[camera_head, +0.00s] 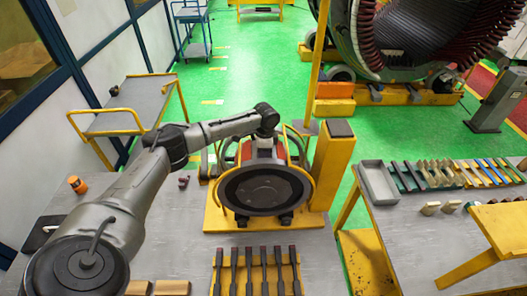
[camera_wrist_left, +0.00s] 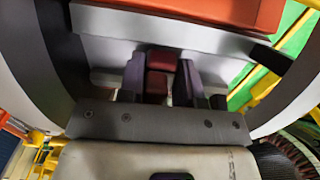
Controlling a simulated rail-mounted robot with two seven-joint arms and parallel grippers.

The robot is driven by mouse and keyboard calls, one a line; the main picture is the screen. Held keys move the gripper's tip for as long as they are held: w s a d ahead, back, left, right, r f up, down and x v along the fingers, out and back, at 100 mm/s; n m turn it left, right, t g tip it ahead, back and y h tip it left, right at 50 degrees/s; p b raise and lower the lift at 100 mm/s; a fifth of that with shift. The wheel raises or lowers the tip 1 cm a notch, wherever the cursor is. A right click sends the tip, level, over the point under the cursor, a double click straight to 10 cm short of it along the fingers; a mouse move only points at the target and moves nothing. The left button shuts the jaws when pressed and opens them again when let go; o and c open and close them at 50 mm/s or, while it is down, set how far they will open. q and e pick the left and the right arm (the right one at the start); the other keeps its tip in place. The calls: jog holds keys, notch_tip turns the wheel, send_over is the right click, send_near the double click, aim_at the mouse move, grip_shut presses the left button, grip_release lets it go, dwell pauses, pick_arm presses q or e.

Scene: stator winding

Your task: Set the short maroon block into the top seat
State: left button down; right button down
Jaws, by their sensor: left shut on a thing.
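The short maroon block (camera_wrist_left: 157,84) is between the two dark fingers of my left gripper (camera_wrist_left: 162,82) in the left wrist view. The gripper is shut on it, inside a gap between grey bars. Another red-maroon face (camera_wrist_left: 162,61) shows just beyond it; I cannot tell whether it is a separate piece. In the head view my left arm reaches over the top of the round winding fixture (camera_head: 265,190), with the left gripper (camera_head: 263,143) pointing down behind its dark front disc. The top seat is hidden there, so I cannot tell whether the block touches it. My right gripper is out of view.
A wooden rack (camera_head: 257,280) of dark maroon-tipped bars lies in front of the fixture. Small maroon pieces (camera_head: 184,181) lie left of it. A yellow post (camera_head: 333,165) stands right of the fixture. A grey tray (camera_head: 379,182) and several coloured bars are on the right table.

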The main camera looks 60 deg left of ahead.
pick_arm(q)
jog(key=shift+f, duration=0.15)
dwell(0.4)
jog(key=c, duration=0.7)
grip_release()
jog(key=shift+c, duration=0.2)
jog(key=shift+f, duration=0.1)
